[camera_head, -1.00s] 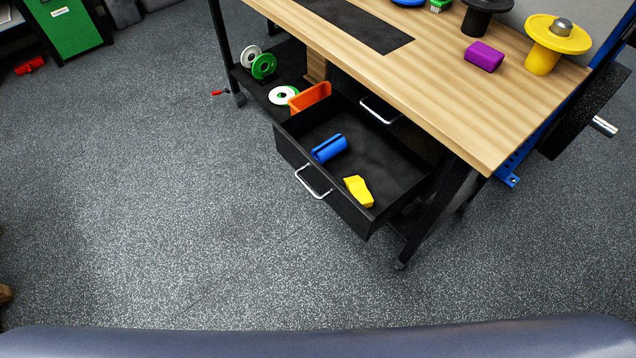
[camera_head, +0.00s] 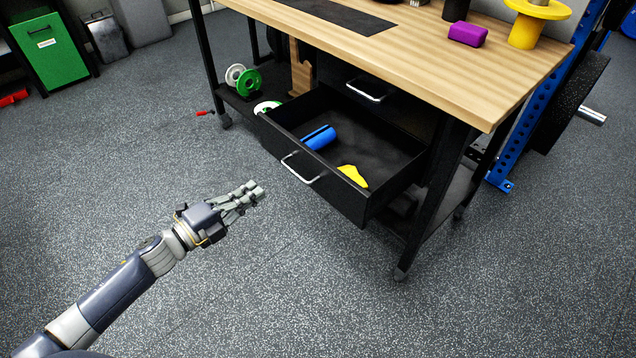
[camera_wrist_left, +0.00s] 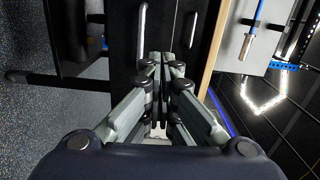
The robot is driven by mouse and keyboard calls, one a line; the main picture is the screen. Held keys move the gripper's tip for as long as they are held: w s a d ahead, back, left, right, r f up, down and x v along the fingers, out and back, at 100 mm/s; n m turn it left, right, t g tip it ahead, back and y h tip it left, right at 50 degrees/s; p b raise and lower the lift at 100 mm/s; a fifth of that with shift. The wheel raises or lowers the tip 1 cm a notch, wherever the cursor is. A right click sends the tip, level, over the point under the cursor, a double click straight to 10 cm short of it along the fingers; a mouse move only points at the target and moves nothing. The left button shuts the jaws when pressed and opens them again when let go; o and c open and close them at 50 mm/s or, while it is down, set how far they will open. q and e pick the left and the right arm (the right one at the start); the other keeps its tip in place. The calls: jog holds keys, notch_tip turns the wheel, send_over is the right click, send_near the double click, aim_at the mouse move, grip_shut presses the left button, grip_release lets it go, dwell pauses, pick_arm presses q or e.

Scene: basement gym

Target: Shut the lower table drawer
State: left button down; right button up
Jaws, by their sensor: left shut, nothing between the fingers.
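The lower table drawer (camera_head: 335,192) is black and stands pulled out from under the wooden-topped table (camera_head: 440,62). Its silver handle (camera_head: 303,168) is on the front face. A blue roll (camera_head: 319,137) and a yellow object (camera_head: 353,176) lie inside it. My left gripper (camera_head: 256,190) is shut and empty, in front of the drawer and to the left of its handle, apart from it. In the left wrist view the shut fingers (camera_wrist_left: 166,58) point toward dark furniture fronts. My right gripper is not in view.
The upper drawer's handle (camera_head: 367,91) shows above the open drawer. A purple block (camera_head: 468,34) and a yellow spool (camera_head: 530,22) stand on the tabletop. The floor in front is clear.

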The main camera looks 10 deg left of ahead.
pick_arm(q)
jog(key=d, duration=0.1)
send_near(310, 157)
jog(key=shift+m+h, duration=0.3)
jog(key=shift+m, duration=0.1)
jog(key=x, duration=0.6)
jog(key=shift+w+a+f, duration=0.15)
jog(key=shift+a, duration=0.05)
jog(key=shift+w+d, duration=0.35)
jog(key=shift+w, duration=0.05)
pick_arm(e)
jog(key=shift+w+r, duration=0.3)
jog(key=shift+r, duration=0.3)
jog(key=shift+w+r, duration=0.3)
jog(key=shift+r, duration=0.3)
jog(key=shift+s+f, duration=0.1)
